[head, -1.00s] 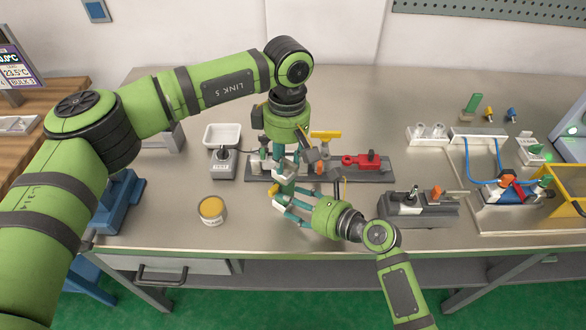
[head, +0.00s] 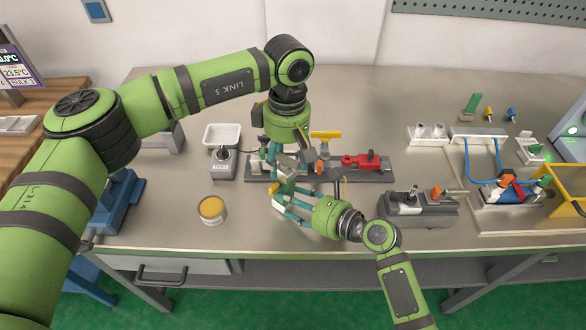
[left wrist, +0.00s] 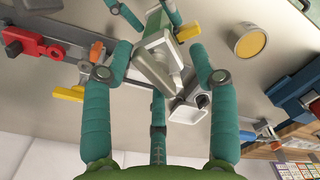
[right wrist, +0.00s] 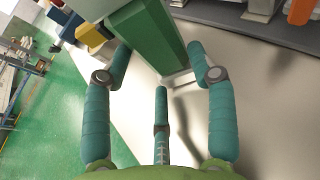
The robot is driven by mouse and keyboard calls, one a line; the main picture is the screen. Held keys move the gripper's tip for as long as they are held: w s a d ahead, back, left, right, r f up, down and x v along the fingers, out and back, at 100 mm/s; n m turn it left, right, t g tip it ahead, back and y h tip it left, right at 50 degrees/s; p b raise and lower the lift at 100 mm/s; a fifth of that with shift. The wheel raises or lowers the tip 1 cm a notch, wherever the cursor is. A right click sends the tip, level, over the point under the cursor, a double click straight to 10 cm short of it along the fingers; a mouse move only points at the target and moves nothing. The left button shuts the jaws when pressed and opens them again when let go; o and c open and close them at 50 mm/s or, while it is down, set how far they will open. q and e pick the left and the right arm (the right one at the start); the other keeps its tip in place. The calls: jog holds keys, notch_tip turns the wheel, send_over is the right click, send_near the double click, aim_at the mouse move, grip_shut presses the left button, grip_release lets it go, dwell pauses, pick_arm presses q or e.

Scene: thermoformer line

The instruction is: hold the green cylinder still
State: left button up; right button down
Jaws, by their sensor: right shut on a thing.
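The green cylinder shows in the right wrist view as a long green body (right wrist: 148,35) with flat sides. My right gripper (right wrist: 160,68) is shut on it, with fingers on both sides. In the head view, my right gripper (head: 290,208) comes in from below right, and the cylinder is mostly hidden by fingers. My left gripper (head: 283,172) points down just above it. In the left wrist view, my left gripper (left wrist: 158,62) has its fingers spread around the cylinder's grey end (left wrist: 158,55), with gaps visible. Contact there is hard to judge.
A dark rail with a red clamp (head: 362,161) lies behind the grippers. A grey lever box (head: 224,166) and a yellow-topped can (head: 212,210) stand left. A dark fixture (head: 418,208) stands close right.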

aim_at(288, 158)
jog(key=shift+s+f, duration=0.1)
jog(key=shift+f, duration=0.15)
pick_arm(q)
notch_tip(288, 158, up, 12)
jog(key=shift+w+d, duration=0.15)
jog(key=shift+f, duration=0.2)
jog(key=c, duration=0.4)
jog(key=shift+n+g, duration=0.3)
jog(key=shift+n, duration=0.2)
jog(key=f, duration=1)
jog(key=shift+w+a+f, duration=0.15)
jog(key=shift+a+f, duration=0.1)
jog(key=shift+f, duration=0.1)
jog(key=shift+c, duration=0.2)
pick_arm(e)
jog(key=shift+r, duration=0.1)
pick_arm(q)
jog(key=shift+f, duration=0.55)
pick_arm(e)
jog(key=shift+s, duration=0.1)
pick_arm(q)
jog(key=shift+d+f, duration=0.1)
pick_arm(e)
jog(key=shift+w+d, duration=0.1)
jog(key=shift+w, duration=0.1)
